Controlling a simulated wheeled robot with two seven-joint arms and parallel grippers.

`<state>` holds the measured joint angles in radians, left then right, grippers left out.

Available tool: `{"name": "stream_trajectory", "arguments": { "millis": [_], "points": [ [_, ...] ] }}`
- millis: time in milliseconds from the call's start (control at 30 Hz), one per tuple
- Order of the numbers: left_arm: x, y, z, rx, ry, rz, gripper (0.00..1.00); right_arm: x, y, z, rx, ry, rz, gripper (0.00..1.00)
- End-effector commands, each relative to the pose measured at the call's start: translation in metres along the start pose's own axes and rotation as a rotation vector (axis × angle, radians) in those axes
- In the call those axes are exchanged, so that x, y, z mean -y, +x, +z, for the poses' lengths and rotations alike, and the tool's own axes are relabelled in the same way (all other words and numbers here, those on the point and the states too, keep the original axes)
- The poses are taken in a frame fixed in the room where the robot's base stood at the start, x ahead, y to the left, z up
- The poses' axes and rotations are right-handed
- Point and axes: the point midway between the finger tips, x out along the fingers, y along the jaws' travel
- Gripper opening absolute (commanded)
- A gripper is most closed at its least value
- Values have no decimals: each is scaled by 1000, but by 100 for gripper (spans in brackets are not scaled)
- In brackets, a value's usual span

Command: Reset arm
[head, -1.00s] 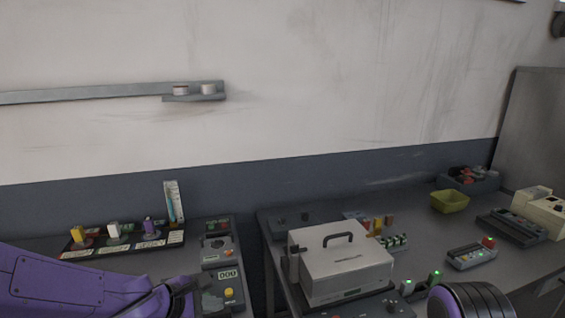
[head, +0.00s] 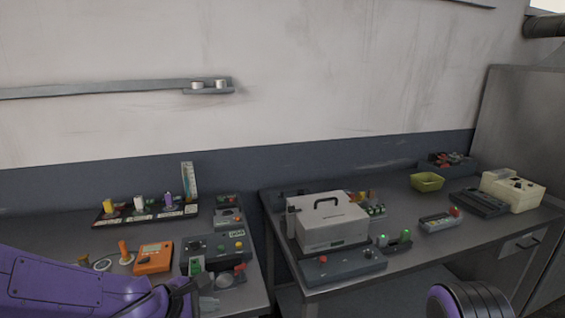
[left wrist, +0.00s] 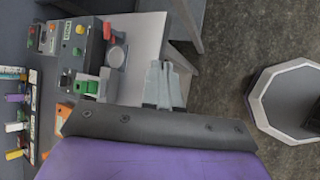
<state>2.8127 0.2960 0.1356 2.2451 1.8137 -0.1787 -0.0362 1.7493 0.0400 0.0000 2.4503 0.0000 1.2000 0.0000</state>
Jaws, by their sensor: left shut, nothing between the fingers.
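My left arm, purple with a dark wrist, comes in at the lower left of the head view. Its grey left gripper (head: 208,302) shows at the bottom edge, in front of the left table. In the left wrist view the gripper (left wrist: 163,82) points away with its fingers together and nothing between them. It hangs by the table's edge, apart from the devices there. My right gripper is out of view; only a rounded purple and black part of my body shows at the bottom right.
The left table (head: 55,227) holds an orange device (head: 153,258), a grey control box (head: 214,251) and a rack of coloured pieces (head: 147,213). A gap separates the tables.

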Motion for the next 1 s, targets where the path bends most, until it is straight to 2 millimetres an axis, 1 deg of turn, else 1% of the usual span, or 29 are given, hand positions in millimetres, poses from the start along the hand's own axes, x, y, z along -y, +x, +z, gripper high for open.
{"name": "stream_trajectory", "arguments": {
  "millis": [167, 367, 467, 567, 667, 700, 767, 800, 833, 867, 900, 967, 1000],
  "points": [
    [5, -1, -20, -107, 36, -19, 0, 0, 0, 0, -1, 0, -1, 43],
    [12, -6, -54, -270, 134, -40, 0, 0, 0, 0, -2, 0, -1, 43],
    [20, -7, -81, -383, 210, -60, 0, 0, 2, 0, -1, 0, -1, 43],
    [34, -6, -115, -516, 308, -91, 0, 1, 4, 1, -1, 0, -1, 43],
    [54, -3, -154, -654, 439, -130, 0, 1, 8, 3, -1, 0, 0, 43],
    [64, -1, -170, -710, 507, -148, 0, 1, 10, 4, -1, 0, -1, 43],
    [85, 4, -198, -787, 632, -182, 0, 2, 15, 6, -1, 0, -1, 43],
    [103, 10, -215, -825, 733, -208, 0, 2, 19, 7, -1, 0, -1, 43],
    [121, 16, -228, -840, 816, -229, 0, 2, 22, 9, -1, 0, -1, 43],
    [142, 22, -239, -842, 902, -253, 0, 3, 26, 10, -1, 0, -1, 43],
    [175, 31, -251, -818, 1010, -289, 0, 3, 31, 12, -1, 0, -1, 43],
    [224, 40, -262, -749, 1124, -351, 0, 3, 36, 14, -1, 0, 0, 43],
    [254, 42, -267, -699, 1171, -399, 0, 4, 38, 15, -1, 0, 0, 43]
  ]
}}
